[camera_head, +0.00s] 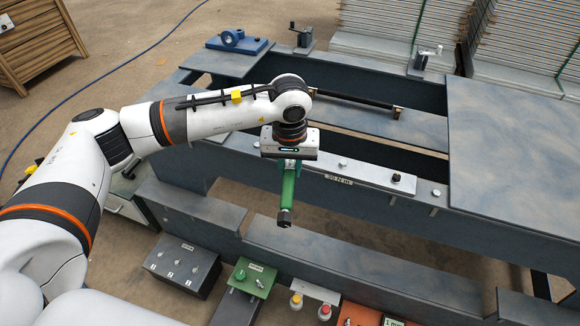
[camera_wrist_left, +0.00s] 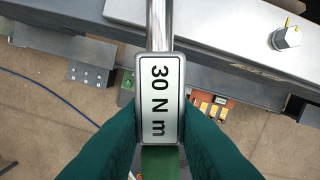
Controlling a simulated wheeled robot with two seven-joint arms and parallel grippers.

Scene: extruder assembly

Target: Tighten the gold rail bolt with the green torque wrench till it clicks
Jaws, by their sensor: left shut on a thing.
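My left gripper (camera_head: 291,160) is shut on the green torque wrench (camera_head: 287,190) above the front edge of the blue-grey frame. The wrench's green grip and dark end stick out toward the front. In the left wrist view the wrench's "30 N m" plate (camera_wrist_left: 159,98) sits between my gripper's dark green fingers (camera_wrist_left: 160,125), and its bare steel shaft runs out at the top. The wrench's head is hidden. A silver bolt head with a yellow mark (camera_wrist_left: 287,38) stands at the upper right, apart from the wrench. I cannot clearly pick out the gold bolt. My right gripper is not in view.
Below are a grey box (camera_head: 182,265), a green block (camera_head: 253,277) and red and yellow buttons (camera_head: 324,311). A blue clamp block (camera_head: 236,42) stands behind.

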